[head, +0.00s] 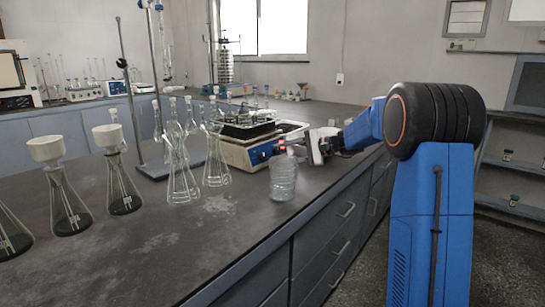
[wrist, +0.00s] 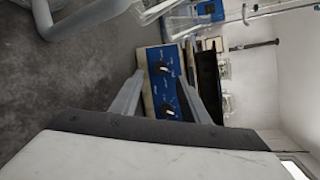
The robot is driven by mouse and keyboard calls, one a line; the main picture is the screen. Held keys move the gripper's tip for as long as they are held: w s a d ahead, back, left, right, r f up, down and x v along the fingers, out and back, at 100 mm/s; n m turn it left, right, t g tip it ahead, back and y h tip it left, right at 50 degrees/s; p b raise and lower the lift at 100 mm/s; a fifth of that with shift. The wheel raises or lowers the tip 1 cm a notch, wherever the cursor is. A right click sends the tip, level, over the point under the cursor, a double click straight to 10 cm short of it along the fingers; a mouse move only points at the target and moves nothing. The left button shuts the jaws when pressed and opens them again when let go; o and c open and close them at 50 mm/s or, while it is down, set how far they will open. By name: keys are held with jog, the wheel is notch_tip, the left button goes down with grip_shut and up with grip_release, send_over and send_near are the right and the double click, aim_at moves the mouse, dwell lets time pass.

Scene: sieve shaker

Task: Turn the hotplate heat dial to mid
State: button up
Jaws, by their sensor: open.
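The hotplate (head: 236,152) is a pale box with a dark top, standing on the bench. Its blue front panel (wrist: 178,88) shows sideways in the wrist view and carries two dark dials with light pointer marks. One dial (wrist: 168,66) is higher in that picture, the other dial (wrist: 167,109) lower, nearer my gripper's base. The labels are too small to read, so I cannot tell which is heat. My gripper (wrist: 160,84) is open and empty, its fingers on either side of the panel in view. In the head view my gripper (head: 297,150) is close in front of the panel; contact cannot be told.
A clear bottle (head: 284,178) stands close in front of the hotplate, beside my gripper. Glass flasks (head: 182,178) stand left of it, and a retort stand (head: 135,110) behind them. Flasks with funnels (head: 67,200) are at the far left. The bench front is clear.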

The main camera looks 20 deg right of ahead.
jog(key=v, duration=1.1)
jog(key=shift+d, duration=0.2)
